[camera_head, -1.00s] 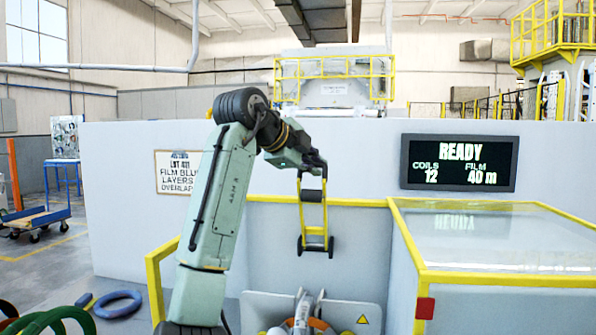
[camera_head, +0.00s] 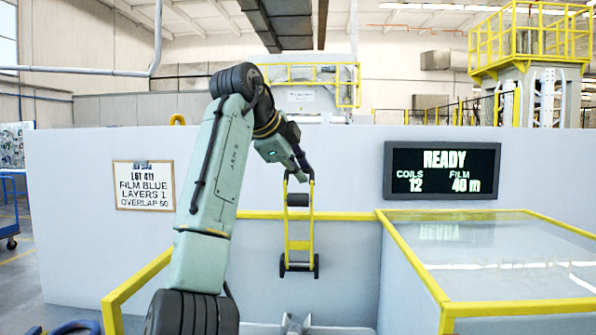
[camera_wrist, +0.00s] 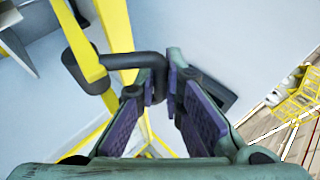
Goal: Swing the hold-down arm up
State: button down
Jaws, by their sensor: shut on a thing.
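The hold-down arm (camera_head: 288,240) is a narrow yellow frame in front of the pale wall in the head view. It stands upright, with a black roller (camera_head: 298,200) near its top and black round ends at its bottom. My gripper (camera_head: 299,179) is at its top end. In the wrist view my gripper (camera_wrist: 163,92) is shut on the black handle (camera_wrist: 135,62), a bent bar that joins the yellow frame (camera_wrist: 78,35). The fingers hide part of the handle's end.
A glass-topped yellow-edged enclosure (camera_head: 510,250) stands to the right. A yellow rail (camera_head: 135,290) stands at lower left. The display (camera_head: 442,170) reads READY, COILS 12, FILM 40 m. A lot sign (camera_head: 145,186) hangs at left. A grey fixture (camera_head: 295,323) shows at the bottom edge.

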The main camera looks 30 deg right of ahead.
jog(key=c, duration=1.7)
grip_release()
jog(key=v, duration=1.2)
jog(key=shift+f, duration=0.1)
